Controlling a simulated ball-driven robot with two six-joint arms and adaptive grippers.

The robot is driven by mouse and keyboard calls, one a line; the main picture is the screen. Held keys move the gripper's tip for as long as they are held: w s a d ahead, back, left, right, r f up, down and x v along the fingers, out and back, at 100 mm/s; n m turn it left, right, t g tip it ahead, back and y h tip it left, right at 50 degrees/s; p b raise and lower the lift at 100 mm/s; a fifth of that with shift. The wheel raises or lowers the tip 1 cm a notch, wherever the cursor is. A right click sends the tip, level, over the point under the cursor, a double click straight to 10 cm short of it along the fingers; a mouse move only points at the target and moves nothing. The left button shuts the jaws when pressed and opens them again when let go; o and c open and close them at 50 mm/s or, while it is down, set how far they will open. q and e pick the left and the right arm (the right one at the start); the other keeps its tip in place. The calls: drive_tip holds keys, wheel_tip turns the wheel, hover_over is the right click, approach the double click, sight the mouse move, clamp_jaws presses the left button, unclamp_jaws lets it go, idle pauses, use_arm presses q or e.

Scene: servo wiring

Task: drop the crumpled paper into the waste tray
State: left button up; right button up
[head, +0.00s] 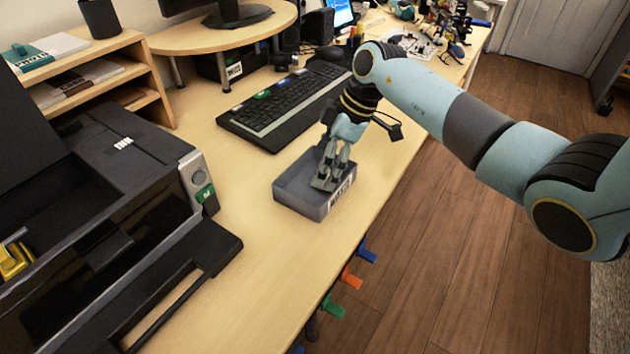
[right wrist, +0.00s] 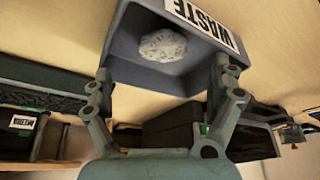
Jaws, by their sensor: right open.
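The waste tray (head: 290,188) is a grey open box on the desk near its front edge. Its WASTE label also shows in the right wrist view, where the tray (right wrist: 131,50) fills the top middle. The crumpled paper (right wrist: 163,45) is a pale grey-white ball lying inside the tray, seen between my fingers. In the head view my gripper hides the paper. My right gripper (head: 325,185) points down over the tray; in the right wrist view its fingers (right wrist: 160,88) are spread apart with nothing between them. My left gripper is not in view.
A black keyboard (head: 285,105) lies just behind the tray. A large black printer (head: 120,160) stands at the left, its front tray sticking out. Coloured clips (head: 350,277) hang on the desk's front edge. Bare desk lies between printer and tray.

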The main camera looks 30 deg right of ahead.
drive_tip(key=v, duration=1.2)
